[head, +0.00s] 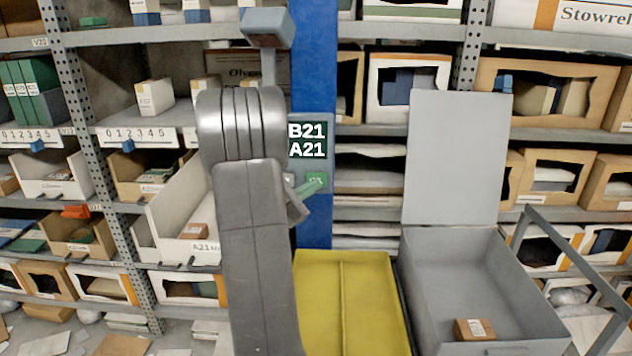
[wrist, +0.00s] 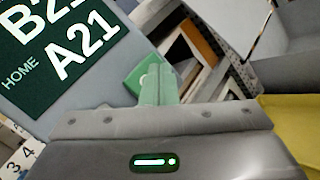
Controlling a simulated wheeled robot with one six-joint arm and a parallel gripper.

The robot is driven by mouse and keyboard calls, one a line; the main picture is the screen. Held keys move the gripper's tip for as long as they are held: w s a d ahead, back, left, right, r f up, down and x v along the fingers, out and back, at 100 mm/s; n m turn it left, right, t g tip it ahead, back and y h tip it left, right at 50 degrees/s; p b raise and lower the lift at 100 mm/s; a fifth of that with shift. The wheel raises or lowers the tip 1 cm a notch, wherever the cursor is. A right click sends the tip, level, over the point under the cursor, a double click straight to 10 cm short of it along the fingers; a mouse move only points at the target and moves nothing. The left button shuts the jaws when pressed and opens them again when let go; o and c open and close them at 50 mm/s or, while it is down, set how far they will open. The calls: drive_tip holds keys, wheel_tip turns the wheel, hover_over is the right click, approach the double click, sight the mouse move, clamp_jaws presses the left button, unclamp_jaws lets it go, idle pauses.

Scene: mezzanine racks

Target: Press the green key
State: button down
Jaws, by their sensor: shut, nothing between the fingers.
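The green key (head: 318,177) sits on the lower part of a grey panel (head: 325,130) on a blue post. The panel's dark display reads B21 over A21. In the wrist view the green key (wrist: 134,79) shows behind and beside my fingertips, partly covered by them. My gripper (head: 308,188) is shut and empty, with its pale green fingers pointing at the key. In the wrist view my gripper (wrist: 157,74) overlaps the key's right part. I cannot tell whether the tips touch it. My arm hides the panel's left side.
A yellow tray (head: 318,315) lies below the panel. To its right stands a grey box (head: 455,255) with its lid up and a small brown carton (head: 474,329) inside. Racks with bins fill the background. A grey rail (head: 572,248) stands at right.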

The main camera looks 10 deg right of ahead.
drive_tip(key=shift+w+d, duration=0.1)
drive_tip(key=shift+w, duration=0.35)
idle(0.3)
drive_tip(key=shift+s+b, duration=0.15)
drive_tip(key=shift+b, duration=0.15)
drive_tip(key=shift+s+a+b, duration=0.2)
drive_tip(key=shift+s+b, duration=0.15)
drive_tip(key=shift+s, duration=0.4)
drive_tip(key=s, duration=0.1)
drive_tip(key=s+b, duration=0.1)
drive_tip(key=s, duration=0.1)
drive_tip(key=s+a+b, duration=0.1)
drive_tip(key=s, duration=0.1)
drive_tip(key=shift+w, duration=0.2)
idle(0.6)
